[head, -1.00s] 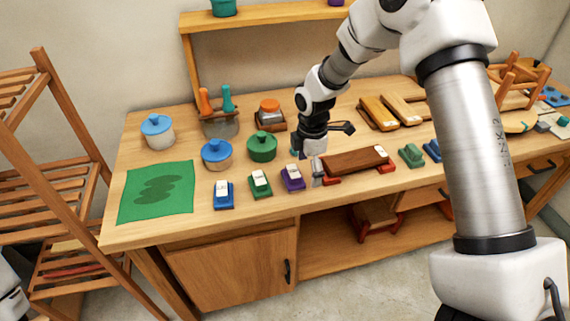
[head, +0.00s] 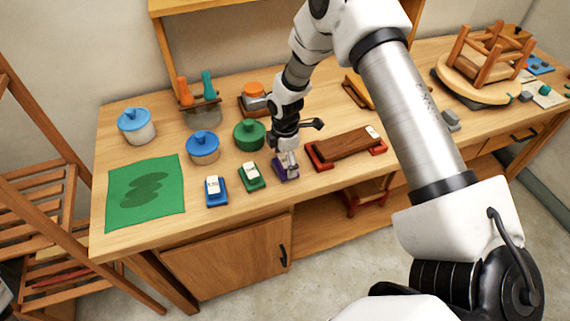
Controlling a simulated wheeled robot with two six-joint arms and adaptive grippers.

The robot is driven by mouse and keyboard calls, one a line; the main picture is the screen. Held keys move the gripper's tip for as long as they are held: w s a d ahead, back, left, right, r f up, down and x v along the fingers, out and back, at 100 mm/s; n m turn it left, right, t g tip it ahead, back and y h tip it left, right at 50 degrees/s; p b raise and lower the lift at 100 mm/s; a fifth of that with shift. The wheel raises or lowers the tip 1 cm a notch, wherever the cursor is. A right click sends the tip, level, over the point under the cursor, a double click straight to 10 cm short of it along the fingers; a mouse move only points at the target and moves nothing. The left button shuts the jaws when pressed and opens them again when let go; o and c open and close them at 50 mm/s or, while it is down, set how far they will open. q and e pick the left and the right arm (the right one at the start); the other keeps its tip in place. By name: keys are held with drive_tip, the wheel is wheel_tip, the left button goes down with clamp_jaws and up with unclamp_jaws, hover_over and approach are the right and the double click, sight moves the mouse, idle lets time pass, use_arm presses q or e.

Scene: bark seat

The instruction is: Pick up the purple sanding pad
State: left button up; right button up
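The purple sanding pad (head: 284,174) lies near the front edge of the workbench, right of the green pad. My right gripper (head: 287,168) points down over it, with the fingers at the pad and hiding part of its top. The gap between the fingers is too small to make out, so I cannot tell whether they grip the pad. The pad appears to rest on the bench. My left gripper is not in view.
A green pad (head: 251,178) and a blue pad (head: 216,192) sit to the left. A wooden board in a red holder (head: 343,147) is close on the right. Lidded pots, including a green one (head: 249,135), stand behind. A green mat (head: 146,212) lies at left.

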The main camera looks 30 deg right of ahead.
sight(285, 159)
drive_tip(key=shift+s+r, duration=0.1)
drive_tip(key=shift+s, duration=0.05)
drive_tip(key=c, duration=1.2)
drive_tip(key=shift+w+r+b, duration=0.2)
drive_tip(key=shift+r+b, duration=0.25)
drive_tip(key=shift+r, duration=0.15)
wheel_tip(285, 159, up, 2)
drive_tip(key=shift+s+r+b, duration=0.1)
drive_tip(key=shift+b, duration=0.4)
drive_tip(key=s+d+b, duration=0.2)
drive_tip(key=s+d, duration=0.1)
drive_tip(key=s, duration=0.4)
drive_tip(key=s+d+r+b, duration=0.1)
drive_tip(key=s+d+b, duration=0.1)
drive_tip(key=s, duration=0.5)
drive_tip(key=shift+s+d+r, duration=0.25)
drive_tip(key=shift+s+d, duration=0.15)
drive_tip(key=shift+d, duration=0.15)
